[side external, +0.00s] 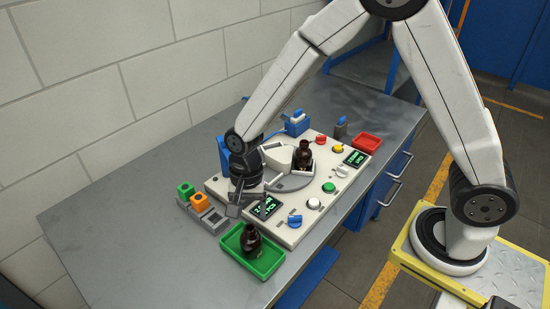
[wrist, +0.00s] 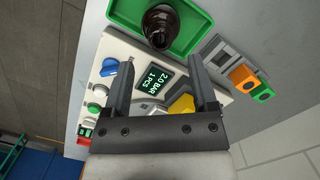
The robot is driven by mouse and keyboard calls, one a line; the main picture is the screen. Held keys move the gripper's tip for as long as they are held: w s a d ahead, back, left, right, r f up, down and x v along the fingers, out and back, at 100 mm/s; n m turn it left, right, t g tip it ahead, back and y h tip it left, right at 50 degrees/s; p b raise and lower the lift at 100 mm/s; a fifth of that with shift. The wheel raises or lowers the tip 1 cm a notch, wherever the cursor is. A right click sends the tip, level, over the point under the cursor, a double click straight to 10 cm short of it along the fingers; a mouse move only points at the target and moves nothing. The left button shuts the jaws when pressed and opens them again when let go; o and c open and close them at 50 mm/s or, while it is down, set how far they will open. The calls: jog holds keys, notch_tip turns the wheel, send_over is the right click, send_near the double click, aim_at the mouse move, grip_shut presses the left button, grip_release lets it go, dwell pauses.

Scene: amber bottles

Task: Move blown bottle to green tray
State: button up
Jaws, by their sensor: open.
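A dark amber bottle (side external: 251,239) stands upright in the green tray (side external: 272,264) at the front of the bench. In the wrist view the same bottle (wrist: 160,26) shows from above inside the green tray (wrist: 199,35). A second amber bottle (side external: 303,155) stands on the round turntable (side external: 287,183) of the white machine. My gripper (side external: 240,207) is above the machine's near left part, beside the green tray. In the wrist view my gripper (wrist: 160,62) is open, with nothing between its fingers, and the tray bottle lies beyond the fingertips.
The white machine panel (side external: 326,209) carries buttons, a blue knob (side external: 294,220) and small displays (side external: 355,158). Green and orange blocks (side external: 199,202) sit left of the tray. A red tray (side external: 367,145) is at the far right. The bench's left part is clear.

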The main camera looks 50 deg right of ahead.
notch_tip(320, 180, up, 6)
jog(key=shift+w+d, duration=0.25)
jog(key=shift+d, duration=0.05)
dwell(0.6)
jog(key=s+d+n+t+h, duration=0.1)
jog(key=s+d+n+t, duration=0.2)
jog(key=s+d+n, duration=0.5)
jog(key=shift+s+d+r+n, duration=0.4)
jog(key=shift+d+n, duration=0.8)
jog(key=shift+d, duration=1.2)
